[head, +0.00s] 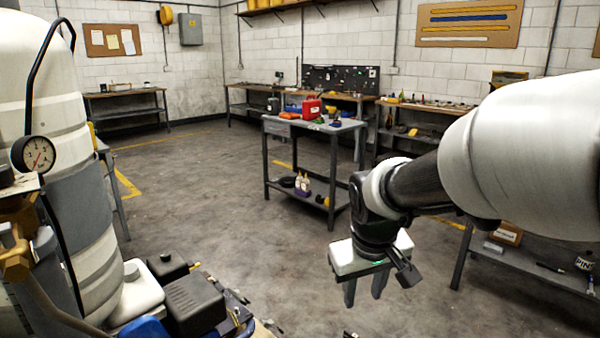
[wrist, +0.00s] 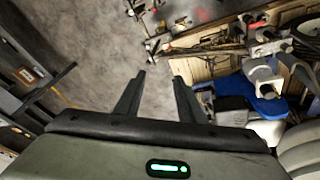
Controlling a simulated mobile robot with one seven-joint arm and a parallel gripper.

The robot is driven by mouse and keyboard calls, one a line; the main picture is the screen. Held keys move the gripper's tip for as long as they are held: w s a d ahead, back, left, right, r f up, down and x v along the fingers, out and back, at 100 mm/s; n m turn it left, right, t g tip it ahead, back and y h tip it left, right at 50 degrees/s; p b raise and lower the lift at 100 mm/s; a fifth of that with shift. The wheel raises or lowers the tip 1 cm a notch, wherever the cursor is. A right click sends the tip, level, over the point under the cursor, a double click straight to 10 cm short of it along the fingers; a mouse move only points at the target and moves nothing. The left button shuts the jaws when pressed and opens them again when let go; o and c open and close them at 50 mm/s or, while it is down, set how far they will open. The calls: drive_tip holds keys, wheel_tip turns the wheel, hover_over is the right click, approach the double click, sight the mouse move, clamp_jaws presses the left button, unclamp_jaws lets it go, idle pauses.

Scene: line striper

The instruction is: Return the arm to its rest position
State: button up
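My arm reaches in from the right in the head view. My gripper (head: 364,290) hangs at its end, pointing down over the bare concrete floor. Its two fingers are apart with nothing between them. In the wrist view my gripper (wrist: 158,95) also shows two separate fingers with an empty gap, and floor beyond them. The gripper touches nothing. A green light shows on its body.
The line striper (head: 85,200) with its pressure gauge (head: 34,154) stands at the left, and its parts fill the wrist view's upper right. A cart (head: 345,126) with a red container stands behind the gripper. A shelf (head: 535,270) is at the right. Open floor (head: 230,220) lies between.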

drive_tip(key=s+d+r+m+t, duration=0.1)
drive_tip(key=s+r, duration=0.2)
drive_tip(key=s, duration=0.5)
drive_tip(key=s+d+r+m+t, duration=0.1)
drive_tip(key=s+r+m, duration=0.15)
drive_tip(key=s, duration=0.65)
wheel_tip(320, 180, up, 22)
drive_tip(key=p, duration=2.1)
drive_tip(key=shift+w+r+n+y+p, duration=0.25)
drive_tip(key=shift+w+n+y+p, duration=0.05)
drive_tip(key=shift+w+n+p, duration=0.1)
